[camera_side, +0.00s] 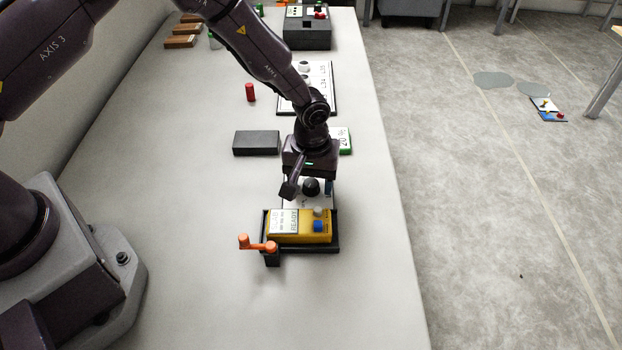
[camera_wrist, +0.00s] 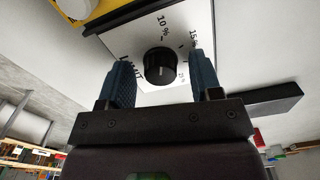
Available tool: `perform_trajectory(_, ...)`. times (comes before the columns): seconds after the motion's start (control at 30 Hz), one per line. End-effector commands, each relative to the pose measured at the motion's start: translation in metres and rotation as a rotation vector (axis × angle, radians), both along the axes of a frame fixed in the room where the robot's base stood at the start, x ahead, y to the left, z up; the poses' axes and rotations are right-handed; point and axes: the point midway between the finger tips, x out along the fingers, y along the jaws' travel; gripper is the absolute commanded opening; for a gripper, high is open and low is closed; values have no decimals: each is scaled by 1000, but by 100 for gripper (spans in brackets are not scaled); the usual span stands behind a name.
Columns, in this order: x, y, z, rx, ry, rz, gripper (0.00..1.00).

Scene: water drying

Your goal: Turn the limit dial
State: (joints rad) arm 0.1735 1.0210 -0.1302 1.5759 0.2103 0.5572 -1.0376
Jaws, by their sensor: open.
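The limit dial is a black round knob (camera_wrist: 160,66) on a white plate (camera_wrist: 208,22) marked LIMIT, 10 % and 15 %. In the side view the knob (camera_side: 311,186) sits just behind the yellow unit, below my gripper. My gripper (camera_wrist: 164,80) is open, with one blue finger on each side of the knob in the wrist view. A gap shows between the knob and each finger in that view. I cannot tell how far the fingertips are above the plate. In the side view my gripper (camera_side: 311,185) points down, and its fingers are mostly hidden.
The yellow unit (camera_side: 284,238) with a blue button (camera_side: 318,226) sits in a black tray (camera_side: 325,250). An orange crank (camera_side: 257,244) is at its left. A black block (camera_side: 256,143) and red cylinder (camera_side: 250,92) stand farther back. The near table is clear.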

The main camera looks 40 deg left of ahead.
Motion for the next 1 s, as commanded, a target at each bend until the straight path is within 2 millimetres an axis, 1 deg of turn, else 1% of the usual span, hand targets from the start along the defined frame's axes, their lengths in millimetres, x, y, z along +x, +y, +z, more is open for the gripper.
perform_trajectory(0.1,0,0,0,0,0,0,59)
perform_trajectory(0.13,0,0,0,0,0,0,56)
perform_trajectory(0.33,0,0,0,0,0,0,10)
perform_trajectory(0.37,0,0,0,0,0,0,9)
perform_trajectory(0.67,0,0,0,-1,1,-32,9)
perform_trajectory(0.87,0,0,1,0,1,-132,9)
perform_trajectory(1.0,0,0,1,1,1,-244,9)
